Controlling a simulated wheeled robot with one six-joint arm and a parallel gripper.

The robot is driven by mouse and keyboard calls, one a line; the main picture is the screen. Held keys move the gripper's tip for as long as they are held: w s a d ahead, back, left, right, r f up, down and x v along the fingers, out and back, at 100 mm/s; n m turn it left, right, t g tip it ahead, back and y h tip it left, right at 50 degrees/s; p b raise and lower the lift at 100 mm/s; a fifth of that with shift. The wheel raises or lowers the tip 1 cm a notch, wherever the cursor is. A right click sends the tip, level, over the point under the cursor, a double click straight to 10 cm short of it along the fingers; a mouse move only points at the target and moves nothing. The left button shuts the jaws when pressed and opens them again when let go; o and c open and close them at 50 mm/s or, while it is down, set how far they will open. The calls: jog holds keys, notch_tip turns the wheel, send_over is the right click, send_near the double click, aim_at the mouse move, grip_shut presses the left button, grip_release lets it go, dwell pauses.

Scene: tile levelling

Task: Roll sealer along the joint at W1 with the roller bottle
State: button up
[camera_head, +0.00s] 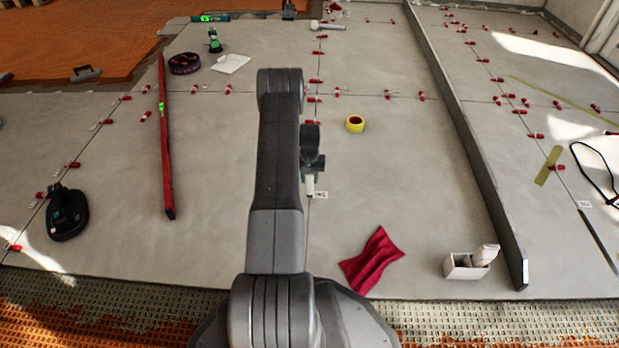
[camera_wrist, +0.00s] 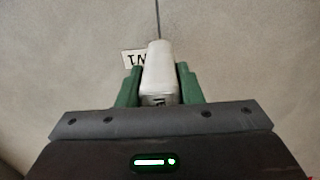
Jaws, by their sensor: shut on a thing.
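My gripper (camera_wrist: 160,90) has green fingers and is shut on the white roller bottle (camera_wrist: 158,62), held between them in the wrist view. In the camera_head view my gripper (camera_head: 309,176) is partly hidden by my arm, and the bottle (camera_head: 310,187) shows as a small white tip below it. The W1 label (camera_wrist: 133,59) lies on the grey tile just left of the bottle, partly covered. It also shows in the camera_head view (camera_head: 320,195). The thin dark joint (camera_wrist: 157,18) runs up from the bottle's tip. I cannot tell whether the tip touches the floor.
A white box (camera_head: 464,268) stands near a long grey bar (camera_head: 463,125). A red level (camera_head: 165,150) and a suction lifter (camera_head: 67,213) are left. Red clips line other joints.

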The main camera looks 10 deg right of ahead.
jog(key=shift+f, duration=0.55)
dwell(0.4)
